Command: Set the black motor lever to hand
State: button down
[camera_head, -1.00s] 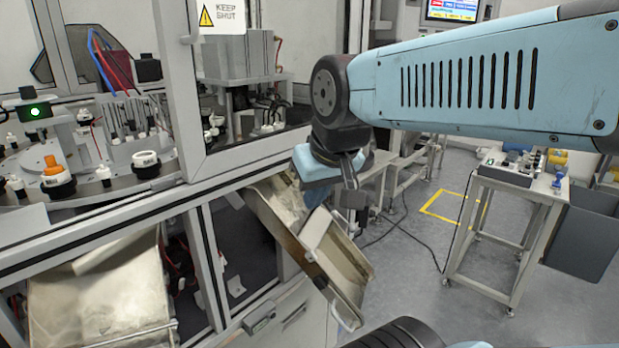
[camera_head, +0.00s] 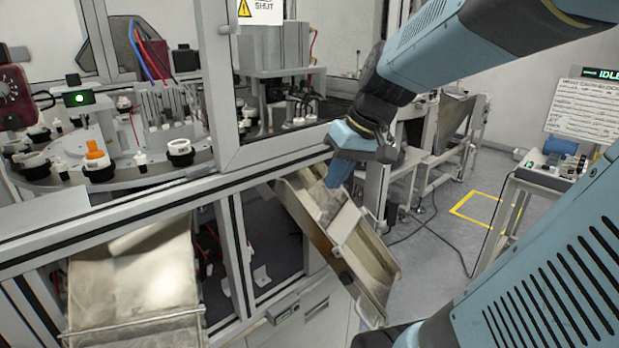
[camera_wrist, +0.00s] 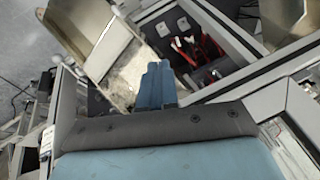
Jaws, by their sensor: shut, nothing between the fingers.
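I cannot make out a black motor lever for certain in either view. My gripper (camera_head: 338,174) is shut and empty, its blue fingers pointing down over the upper part of a tilted metal chute in the head view. In the wrist view my gripper's closed blue fingers (camera_wrist: 155,78) show in front of an open-looking machine bay (camera_wrist: 200,60). Dark and red parts (camera_wrist: 190,45) sit inside that bay, with pale plates near them, too small to tell apart.
The tilted chute (camera_head: 375,275) juts out from the machine frame beneath my gripper. A second chute (camera_head: 135,275) stands at the left. A rotary table (camera_head: 50,180) carries caps and fixtures. A small box (camera_head: 283,308) is on the lower rail. Floor with a yellow outline (camera_head: 478,210) is clear at right.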

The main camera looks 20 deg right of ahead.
jog(key=w+d+f+t+y, duration=0.1)
jog(key=w+d, duration=0.3)
jog(key=d, duration=0.4)
jog(key=w+d+f+t+y, duration=0.2)
jog(key=w+d, duration=0.3)
jog(key=d, duration=0.3)
jog(key=w+d+f+n+t+y, duration=0.1)
jog(key=w+d, duration=0.3)
jog(key=d, duration=0.5)
jog(key=shift+w+f+t+y, duration=0.25)
jog(key=shift+f+t+y, duration=0.25)
jog(key=shift+t, duration=0.4)
jog(key=shift+f, duration=0.1)
jog(key=s+f+x, duration=0.1)
jog(key=f+x, duration=0.1)
jog(key=x, duration=1)
jog(key=shift+s+a+f, duration=0.15)
jog(key=shift+a+f, duration=0.15)
jog(key=shift+f, duration=0.05)
